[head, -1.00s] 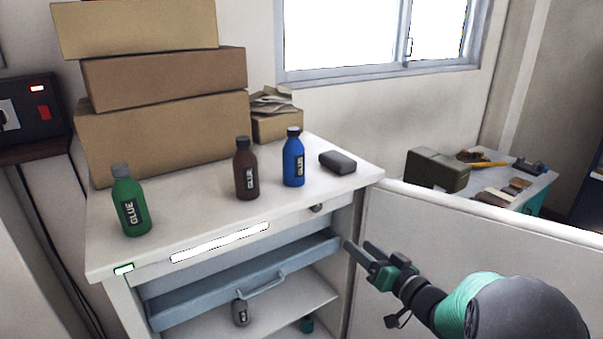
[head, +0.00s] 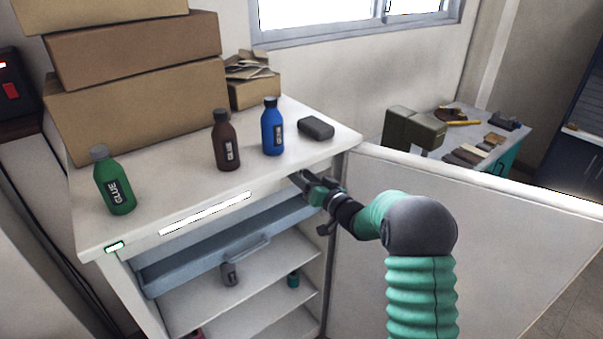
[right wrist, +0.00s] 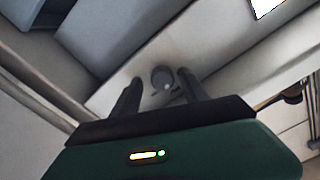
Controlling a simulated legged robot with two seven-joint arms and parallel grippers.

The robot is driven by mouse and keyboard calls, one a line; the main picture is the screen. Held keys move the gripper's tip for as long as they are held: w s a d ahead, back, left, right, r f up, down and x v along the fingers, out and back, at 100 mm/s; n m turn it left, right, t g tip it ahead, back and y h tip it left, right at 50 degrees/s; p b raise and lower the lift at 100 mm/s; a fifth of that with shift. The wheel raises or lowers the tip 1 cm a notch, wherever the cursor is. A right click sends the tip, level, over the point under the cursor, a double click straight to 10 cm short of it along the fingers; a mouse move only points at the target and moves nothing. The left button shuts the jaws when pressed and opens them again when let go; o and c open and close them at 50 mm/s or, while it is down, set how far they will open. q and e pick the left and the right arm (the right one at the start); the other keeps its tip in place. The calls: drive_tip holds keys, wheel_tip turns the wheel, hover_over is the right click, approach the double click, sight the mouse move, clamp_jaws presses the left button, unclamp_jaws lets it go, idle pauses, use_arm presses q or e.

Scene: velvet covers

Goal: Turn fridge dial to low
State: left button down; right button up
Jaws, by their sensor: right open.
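The fridge (head: 300,140) is a white cabinet with its door (head: 470,225) swung open to the right. The dial (right wrist: 162,77) is a small round grey knob on the white front strip in the right wrist view. My right gripper (head: 298,177) is at the right end of that strip in the head view, and hides the dial there. In the right wrist view the right gripper's fingers (right wrist: 160,78) are apart, one on each side of the dial, with nothing visibly gripped. I cannot tell whether they touch it. My left gripper is not in view.
Green (head: 115,188), brown (head: 226,142) and blue (head: 272,128) glue bottles stand on the fridge top beside a dark grey block (head: 316,128). Cardboard boxes (head: 140,110) are stacked at the back left. A blue drawer (head: 225,250) sits below the front strip.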

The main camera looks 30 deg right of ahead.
drive_tip(key=shift+a, duration=0.1)
drive_tip(key=shift+c, duration=0.2)
drive_tip(key=shift+c, duration=1.2)
clamp_jaws()
